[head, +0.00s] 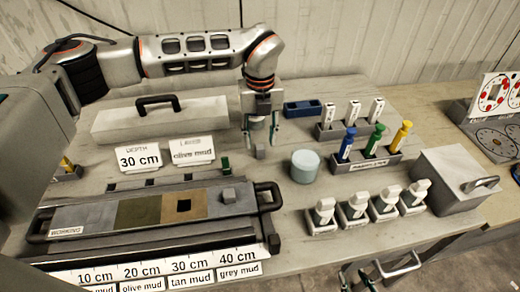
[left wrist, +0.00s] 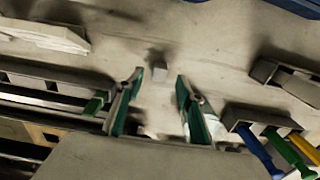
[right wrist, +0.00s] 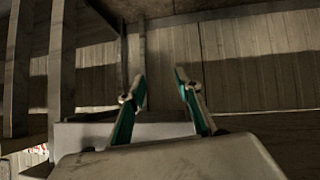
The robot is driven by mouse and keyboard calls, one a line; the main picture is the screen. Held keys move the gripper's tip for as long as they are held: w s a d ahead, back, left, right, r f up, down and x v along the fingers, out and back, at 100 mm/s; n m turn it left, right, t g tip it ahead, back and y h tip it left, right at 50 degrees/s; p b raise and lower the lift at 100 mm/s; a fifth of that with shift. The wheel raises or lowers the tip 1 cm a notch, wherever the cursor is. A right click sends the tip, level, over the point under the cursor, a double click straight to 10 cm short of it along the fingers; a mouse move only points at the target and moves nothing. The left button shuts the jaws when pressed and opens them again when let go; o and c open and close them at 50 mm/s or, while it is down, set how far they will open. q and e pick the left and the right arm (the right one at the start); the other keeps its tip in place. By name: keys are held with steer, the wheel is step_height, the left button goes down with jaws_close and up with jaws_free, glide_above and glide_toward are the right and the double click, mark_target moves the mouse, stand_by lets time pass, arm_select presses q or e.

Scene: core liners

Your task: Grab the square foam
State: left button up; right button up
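The tan section has a dark square hole (head: 183,205). My right gripper (head: 365,282) is low at the front edge, away from the blocks. In the right wrist view it (right wrist: 160,85) is open and empty.
A pale blue cylinder (head: 305,166) stands right of the left gripper. A rack (head: 365,160) with blue, green and yellow tools is further right. A long lidded box (head: 115,121) and cards (head: 139,158) lie left. A grey handled box (head: 450,180) is right.

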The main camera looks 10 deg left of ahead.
mark_target(260, 152)
arm_select(q)
steer(key=shift+f, duration=1.3)
steer(key=c, duration=0.8)
steer(key=shift+r, duration=0.1)
